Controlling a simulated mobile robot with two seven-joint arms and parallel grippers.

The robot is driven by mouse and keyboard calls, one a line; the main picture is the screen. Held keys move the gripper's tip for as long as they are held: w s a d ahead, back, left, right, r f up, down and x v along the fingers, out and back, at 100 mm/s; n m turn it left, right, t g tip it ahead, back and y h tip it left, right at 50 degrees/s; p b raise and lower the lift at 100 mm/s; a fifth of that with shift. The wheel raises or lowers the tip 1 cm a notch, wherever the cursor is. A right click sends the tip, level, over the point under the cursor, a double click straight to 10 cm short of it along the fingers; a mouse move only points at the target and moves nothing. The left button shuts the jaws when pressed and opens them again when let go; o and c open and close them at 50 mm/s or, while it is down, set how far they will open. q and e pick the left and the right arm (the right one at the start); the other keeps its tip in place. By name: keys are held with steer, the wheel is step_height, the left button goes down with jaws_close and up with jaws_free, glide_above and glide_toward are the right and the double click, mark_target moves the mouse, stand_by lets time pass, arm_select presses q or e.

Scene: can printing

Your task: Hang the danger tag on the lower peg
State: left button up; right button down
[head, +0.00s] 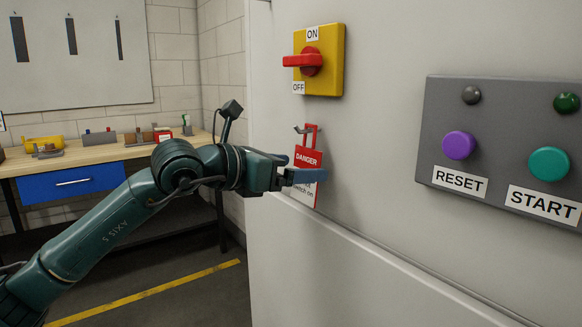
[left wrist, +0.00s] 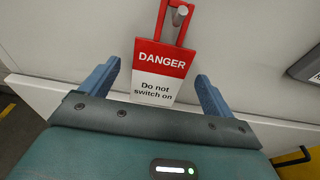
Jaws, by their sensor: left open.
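The danger tag (head: 308,157) is a red and white plate with a red loop on top. It is against the pale cabinet front, below the yellow switch. A small metal peg (head: 300,129) shows at the loop, and in the left wrist view this peg (left wrist: 180,15) appears to pass through the loop of the tag (left wrist: 163,68). My left gripper (head: 304,171) is open in front of the tag. In the left wrist view its blue fingers stand apart on either side of the tag, with gaps. The gripper hides part of the tag's lower half in the head view. My right gripper is not in view.
The yellow switch (head: 331,62) with a red handle is above the tag. A grey panel (head: 440,95) with RESET and START buttons is to the right. A workbench (head: 75,162) with a blue drawer stands at the back left. The cabinet's lower part juts out below the tag.

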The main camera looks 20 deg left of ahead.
arm_select(q)
steer(key=b+v, duration=0.2)
steer(key=v, duration=1.1)
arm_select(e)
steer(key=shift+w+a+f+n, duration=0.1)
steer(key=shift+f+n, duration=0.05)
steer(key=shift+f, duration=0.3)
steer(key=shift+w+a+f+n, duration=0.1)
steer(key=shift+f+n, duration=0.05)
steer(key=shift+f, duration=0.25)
